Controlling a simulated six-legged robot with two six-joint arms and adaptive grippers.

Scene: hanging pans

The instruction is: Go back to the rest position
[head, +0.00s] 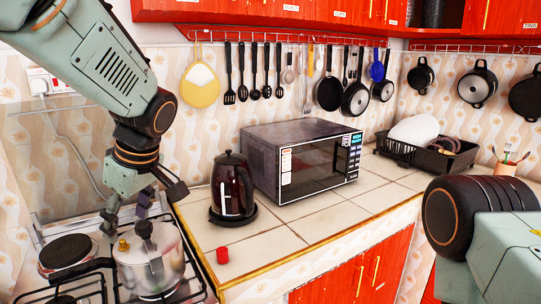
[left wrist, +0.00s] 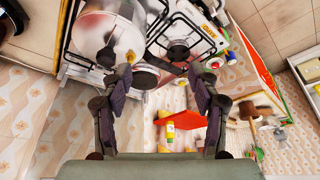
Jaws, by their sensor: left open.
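My left gripper (head: 126,222) is over the stove at the left of the head view, pointing down. Its fingers are apart with nothing held between them, as the left wrist view also shows (left wrist: 157,72). Right by the fingers is a silver pressure cooker (head: 150,262) with a black knob and a brass valve, standing on the hob. In the head view the fingers overlap its back edge, and I cannot tell whether they touch it. Part of my right arm shows at the right edge, but its gripper is out of view.
A dark kettle (head: 232,188) and a microwave (head: 303,160) stand on the tiled counter beside the stove (head: 95,285). A small red object (head: 222,255) lies near the counter's front edge. Pans and utensils hang on the wall, including a yellow pan (head: 201,85). The front counter is mostly clear.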

